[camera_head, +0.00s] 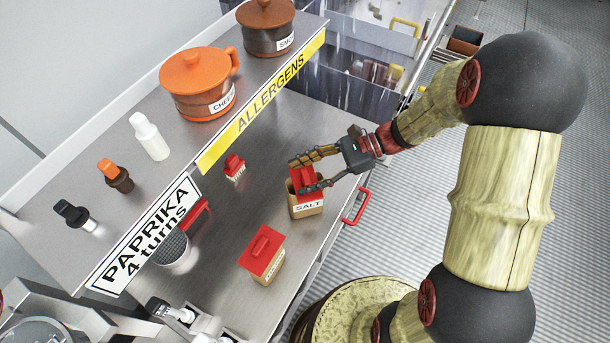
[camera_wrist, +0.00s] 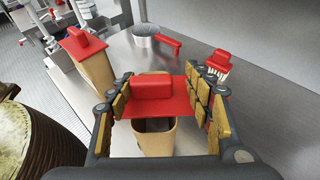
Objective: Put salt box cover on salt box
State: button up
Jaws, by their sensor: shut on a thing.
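The salt box (camera_head: 306,208) is a tan, open-topped box labelled SALT, standing upright near the right edge of the steel counter. It also shows in the wrist view (camera_wrist: 155,142), its dark opening partly uncovered on the near side. The red salt box cover (camera_head: 307,182), with a raised block handle, is over the box's far part and offset from the opening; it also shows in the wrist view (camera_wrist: 152,92). I cannot tell whether it touches the rim. My gripper (camera_head: 300,175) is shut on the cover, a finger at each side.
Another tan box with a red lid (camera_head: 262,254) stands nearer on the counter. A red-topped brush (camera_head: 234,166) and a red-handled strainer (camera_head: 174,252) are to the left. A raised shelf holds orange-lidded pots (camera_head: 198,82) and shakers. A red handle (camera_head: 357,206) juts from the counter's right side.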

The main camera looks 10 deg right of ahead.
jog(key=o, duration=1)
jog(key=shift+d+r, duration=0.1)
jog(key=shift+r, duration=0.05)
jog(key=p+v, duration=0.3)
jog(key=v, duration=0.9)
jog(key=s+r+n+t+h, duration=0.2)
jog(key=s+r+n+h, duration=0.2)
jog(key=n, duration=0.1)
jog(key=s+r+n+t+h, duration=0.2)
jog(key=s+r+n+h, duration=0.3)
jog(key=n, duration=0.1)
jog(key=s+d+r+n+t+h, duration=0.1)
jog(key=s+r+n+t+h, duration=0.1)
jog(key=s+r+n+h, duration=0.2)
jog(key=shift+s+r+n+t+h, duration=0.15)
jog(key=shift+s+n+t, duration=0.05)
jog(key=shift+n, duration=0.3)
jog(key=shift+s+r+n+t+h, duration=0.15)
jog(key=shift+s+r+n+t, duration=0.05)
jog(key=shift+n, duration=0.3)
